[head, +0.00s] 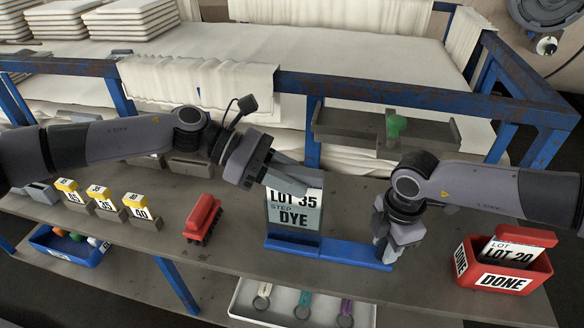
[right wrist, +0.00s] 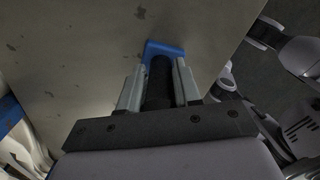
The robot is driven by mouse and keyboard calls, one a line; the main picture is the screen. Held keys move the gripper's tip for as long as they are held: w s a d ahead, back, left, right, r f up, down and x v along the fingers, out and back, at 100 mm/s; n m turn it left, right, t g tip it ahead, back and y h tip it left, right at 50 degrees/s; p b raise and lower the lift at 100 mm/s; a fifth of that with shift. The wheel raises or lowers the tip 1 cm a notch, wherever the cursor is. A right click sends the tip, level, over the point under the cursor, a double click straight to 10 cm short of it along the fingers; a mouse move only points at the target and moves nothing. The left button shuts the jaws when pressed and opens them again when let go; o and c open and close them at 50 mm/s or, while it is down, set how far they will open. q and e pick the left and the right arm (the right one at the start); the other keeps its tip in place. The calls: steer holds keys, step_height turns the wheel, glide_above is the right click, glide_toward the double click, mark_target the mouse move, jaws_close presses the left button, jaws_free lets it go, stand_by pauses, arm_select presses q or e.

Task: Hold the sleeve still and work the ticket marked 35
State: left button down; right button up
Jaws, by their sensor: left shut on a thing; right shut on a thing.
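The ticket marked LOT 35 (head: 302,197) stands upright in the sleeve (head: 293,243), its white top above the grey-tinted front, with STEP DYE readable below. The sleeve has a blue base that reaches right along the bench. My left gripper (head: 290,180) is shut at the ticket's top edge; its fingers hide part of that edge. My right gripper (head: 388,254) is shut at the right end of the blue base. The right wrist view shows its fingers (right wrist: 158,88) closed on a dark upright handle, with the blue base end (right wrist: 165,48) beyond it.
A red DONE bin (head: 500,276) holding a LOT 20 ticket is at right. A white tray (head: 300,318) with key rings lies below the front edge. A blue rail (head: 420,97) runs behind.

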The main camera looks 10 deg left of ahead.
arm_select(q)
steer(key=shift+f, duration=2.05)
steer(key=c, duration=0.8)
jaws_free()
steer(key=v, duration=1.2)
arm_select(e)
steer(key=o, duration=1.1)
